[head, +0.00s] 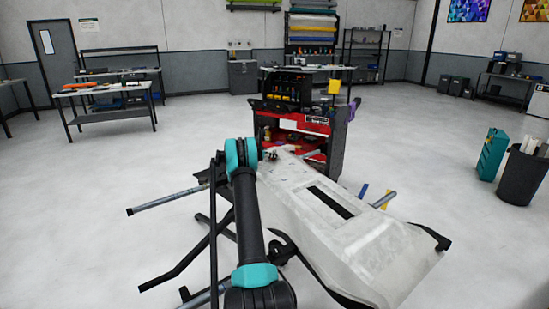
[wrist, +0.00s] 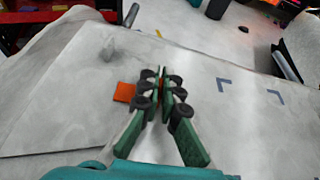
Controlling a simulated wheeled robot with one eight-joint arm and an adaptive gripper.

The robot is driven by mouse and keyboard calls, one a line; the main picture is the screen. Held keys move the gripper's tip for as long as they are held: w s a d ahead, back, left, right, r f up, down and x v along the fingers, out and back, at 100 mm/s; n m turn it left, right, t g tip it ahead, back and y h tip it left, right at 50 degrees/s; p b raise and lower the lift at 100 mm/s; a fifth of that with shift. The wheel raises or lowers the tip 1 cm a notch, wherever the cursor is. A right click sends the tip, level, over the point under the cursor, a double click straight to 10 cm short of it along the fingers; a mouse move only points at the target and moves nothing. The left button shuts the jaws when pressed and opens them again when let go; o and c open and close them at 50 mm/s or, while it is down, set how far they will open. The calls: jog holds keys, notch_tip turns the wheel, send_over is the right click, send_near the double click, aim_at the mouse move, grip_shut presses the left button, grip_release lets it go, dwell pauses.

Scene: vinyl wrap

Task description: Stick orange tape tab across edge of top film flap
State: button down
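A hood-like panel covered in whitish film (head: 365,245) rests on a stand in the head view. In the wrist view the pale film (wrist: 60,105) fills most of the surface, with faint edge lines. My gripper (wrist: 162,78) is above the film with its green fingers close together. A thin orange tape tab (wrist: 163,75) shows between the fingertips. A second orange tab (wrist: 124,92) lies on the film just left of the fingers; I cannot tell whether it crosses a flap edge. In the head view my arm hides most of the gripper.
A small translucent lump (wrist: 108,50) sits at upper left. A red tool cart (head: 305,125) stands beyond the panel. A dark bin (head: 522,178) stands at right, with open floor between.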

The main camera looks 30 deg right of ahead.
dwell(0.3)
jog(key=c, duration=1.6)
grip_release()
jog(key=shift+c, duration=0.2)
jog(key=shift+a, duration=0.15)
jog(key=v, duration=1.1)
jog(key=shift+a+r, duration=0.1)
jog(key=shift+a, duration=0.25)
